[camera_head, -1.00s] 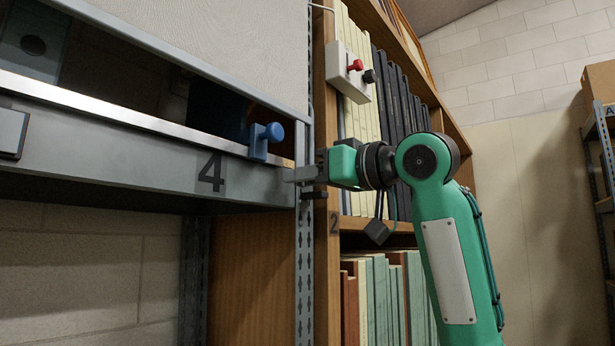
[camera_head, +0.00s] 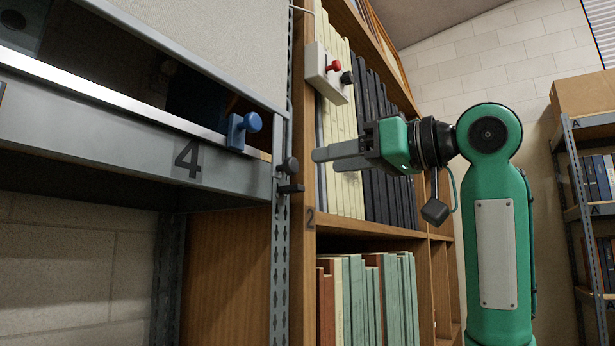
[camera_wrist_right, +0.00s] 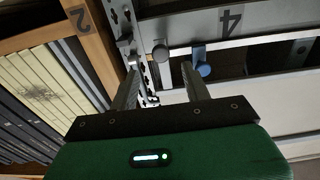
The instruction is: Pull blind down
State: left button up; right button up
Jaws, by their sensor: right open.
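The pale blind (camera_head: 215,40) hangs partly down over the front of shelf bay 4 at upper left. Its grey bottom bar (camera_head: 190,62) slants across the dark opening, above the shelf edge. My left gripper is not in view.
A metal upright (camera_head: 281,240) stands between bay 4 and a wooden bookcase (camera_head: 303,190) full of books. A white box (camera_head: 326,75) with a red and a black knob is on the bookcase side. Another shelf rack (camera_head: 570,170) stands at far right.

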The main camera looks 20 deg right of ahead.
jog(key=v, duration=0.3)
dwell(0.6)
